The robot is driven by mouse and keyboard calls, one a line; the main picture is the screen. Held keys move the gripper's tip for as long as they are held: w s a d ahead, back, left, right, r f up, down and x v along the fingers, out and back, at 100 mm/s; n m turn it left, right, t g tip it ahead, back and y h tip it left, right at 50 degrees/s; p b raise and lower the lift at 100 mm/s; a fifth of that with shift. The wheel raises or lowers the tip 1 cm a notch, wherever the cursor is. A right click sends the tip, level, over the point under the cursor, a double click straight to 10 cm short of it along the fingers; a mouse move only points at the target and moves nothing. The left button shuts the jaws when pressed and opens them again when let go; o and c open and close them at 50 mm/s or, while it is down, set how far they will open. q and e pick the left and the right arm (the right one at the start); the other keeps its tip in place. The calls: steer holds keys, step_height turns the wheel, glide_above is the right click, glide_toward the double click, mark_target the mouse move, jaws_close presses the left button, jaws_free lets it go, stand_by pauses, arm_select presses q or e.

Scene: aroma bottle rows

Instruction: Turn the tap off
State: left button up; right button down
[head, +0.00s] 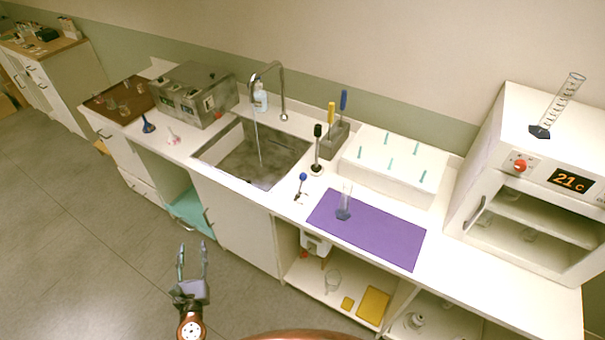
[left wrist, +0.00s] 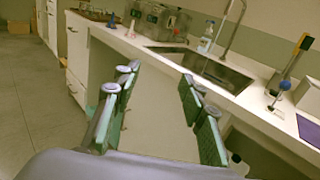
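The metal tap (head: 283,95) rises behind the sink (head: 225,152), and its curved spout hangs over the basin. A thin pale stream of water (head: 257,135) falls from the spout into the sink. The tap also shows at the upper right of the left wrist view (left wrist: 236,28). I cannot make out its handle clearly. My left gripper (head: 192,248) is open and empty, over the floor in front of the counter, well short of the tap. Its two fingers stand apart in the left wrist view (left wrist: 158,78). My right gripper is not in view.
A soap bottle (head: 260,97) stands beside the tap. A grey metal bath (head: 195,92) is left of the sink. A tool holder (head: 335,138), a white rack (head: 395,170) and a purple mat (head: 370,228) are to the right. The floor before the counter is clear.

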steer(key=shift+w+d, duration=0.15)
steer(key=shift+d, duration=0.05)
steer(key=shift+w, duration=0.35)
